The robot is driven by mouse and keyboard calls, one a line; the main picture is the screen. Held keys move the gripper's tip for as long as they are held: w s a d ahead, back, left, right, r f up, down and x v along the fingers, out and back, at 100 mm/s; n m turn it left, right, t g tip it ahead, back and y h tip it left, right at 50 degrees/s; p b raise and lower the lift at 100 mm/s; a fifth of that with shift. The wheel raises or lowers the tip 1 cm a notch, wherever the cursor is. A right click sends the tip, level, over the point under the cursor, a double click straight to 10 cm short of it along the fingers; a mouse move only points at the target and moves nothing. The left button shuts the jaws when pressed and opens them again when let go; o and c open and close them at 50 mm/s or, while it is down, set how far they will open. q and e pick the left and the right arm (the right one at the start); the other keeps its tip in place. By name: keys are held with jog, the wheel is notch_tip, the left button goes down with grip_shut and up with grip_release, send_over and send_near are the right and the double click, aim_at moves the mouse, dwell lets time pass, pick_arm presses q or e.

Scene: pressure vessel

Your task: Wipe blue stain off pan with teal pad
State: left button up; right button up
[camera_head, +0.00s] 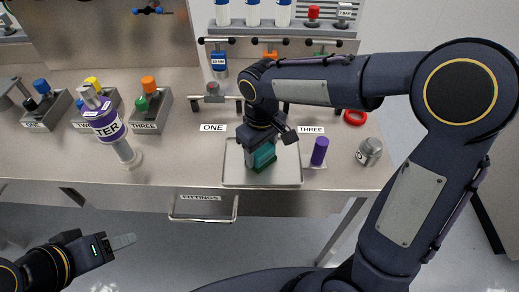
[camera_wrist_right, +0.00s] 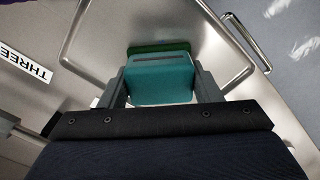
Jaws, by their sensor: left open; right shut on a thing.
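The shallow metal pan (camera_head: 289,175) lies on the bench near its front edge, and its rim also shows in the right wrist view (camera_wrist_right: 82,68). My right gripper (camera_head: 257,162) is over the pan, shut on the teal pad (camera_head: 265,154). In the right wrist view the teal pad (camera_wrist_right: 160,80) sits between the two fingers, with a green layer (camera_wrist_right: 158,47) at its far end, at or close to the pan floor. I see no blue stain; the pad and gripper hide part of the pan. My left gripper (camera_head: 122,242) is open and empty, low in front of the bench.
A purple-labelled meter (camera_head: 106,125) stands on the left of the bench, near grey trays with coloured knobs (camera_head: 150,107). Right of the pan are a purple cylinder (camera_head: 319,151), a metal jar (camera_head: 369,152) and a red ring (camera_head: 355,117). A fittings drawer (camera_head: 203,207) hangs below.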

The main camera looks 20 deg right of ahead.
jog(key=r+p, duration=0.2)
jog(key=r, duration=0.1)
jog(key=shift+d, duration=0.35)
jog(key=shift+a+r+p, duration=0.15)
jog(key=shift+r+p, duration=0.25)
jog(key=shift+r, duration=0.05)
jog(key=shift+s+r+p, duration=0.1)
jog(key=shift+r+p, duration=0.55)
jog(key=shift+r, duration=0.1)
notch_tip(320, 180, up, 3)
jog(key=shift+f+p, duration=0.1)
jog(key=shift+p, duration=1.15)
